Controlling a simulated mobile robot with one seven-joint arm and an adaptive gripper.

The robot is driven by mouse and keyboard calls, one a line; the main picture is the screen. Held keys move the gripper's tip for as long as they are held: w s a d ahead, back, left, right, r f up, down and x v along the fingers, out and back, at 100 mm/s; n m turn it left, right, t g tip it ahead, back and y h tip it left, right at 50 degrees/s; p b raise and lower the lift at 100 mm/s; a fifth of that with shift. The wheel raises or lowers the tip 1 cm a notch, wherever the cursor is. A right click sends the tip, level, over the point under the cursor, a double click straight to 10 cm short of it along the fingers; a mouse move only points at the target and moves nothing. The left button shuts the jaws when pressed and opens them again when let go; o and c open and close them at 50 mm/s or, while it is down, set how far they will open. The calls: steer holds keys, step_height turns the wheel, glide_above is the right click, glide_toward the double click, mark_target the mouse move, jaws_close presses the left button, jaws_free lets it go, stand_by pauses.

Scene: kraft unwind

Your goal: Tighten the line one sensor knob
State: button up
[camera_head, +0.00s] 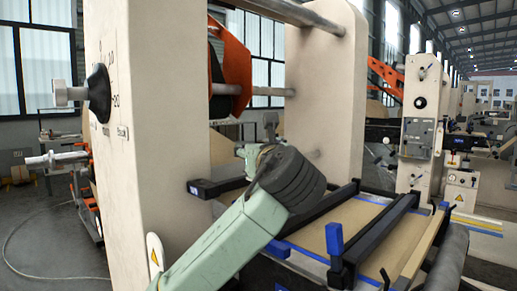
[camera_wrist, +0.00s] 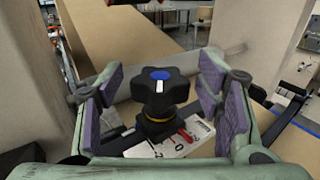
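In the wrist view a black lobed knob (camera_wrist: 158,88) with a blue cap and a white mark stands upright on a pale plate (camera_wrist: 170,147). The plate carries printed numbers and a red pointer. A yellow ring shows at the knob's base. My gripper (camera_wrist: 159,95) is open, with its purple-padded fingers on either side of the knob. Gaps show between the knob and both pads. In the head view my gripper (camera_head: 254,152) is small, beyond my green arm, between the two beige columns. The black knob cannot be made out clearly there.
In the head view a beige column (camera_head: 145,110) with a black dial (camera_head: 98,93) stands at left, and another column (camera_head: 327,90) behind. Black rails (camera_head: 380,240) and a brown web (camera_head: 345,232) lie at lower right. A beige wall stands close at left in the wrist view.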

steer(key=c, duration=1.1)
steer(key=shift+f+m+h+b, duration=0.1)
steer(key=shift+m+h+b, duration=0.2)
steer(key=shift+h+b, duration=0.15)
steer(key=shift+a+m+h+b, duration=0.1)
steer(key=shift+m+h+b, duration=0.4)
steer(key=shift+h+b, duration=0.2)
steer(key=m+h+b, duration=0.1)
steer(key=m+h, duration=0.1)
steer(key=h, duration=0.2)
steer(key=shift+a+b, duration=0.15)
steer(key=shift+b, duration=0.2)
steer(key=m+h, duration=0.1)
steer(key=m+g+h, duration=0.1)
steer(key=h, duration=0.1)
steer(key=m+h, duration=0.1)
steer(key=h, duration=0.1)
steer(key=shift+w+a+r+m+g, duration=0.1)
steer(key=shift+r+m+g, duration=0.2)
steer(key=shift+m, duration=0.1)
steer(key=shift+r+m+g+h+p, duration=0.1)
steer(key=shift+m+g+h+p, duration=1.3)
steer(key=shift+h, duration=0.75)
steer(key=shift+m, duration=0.4)
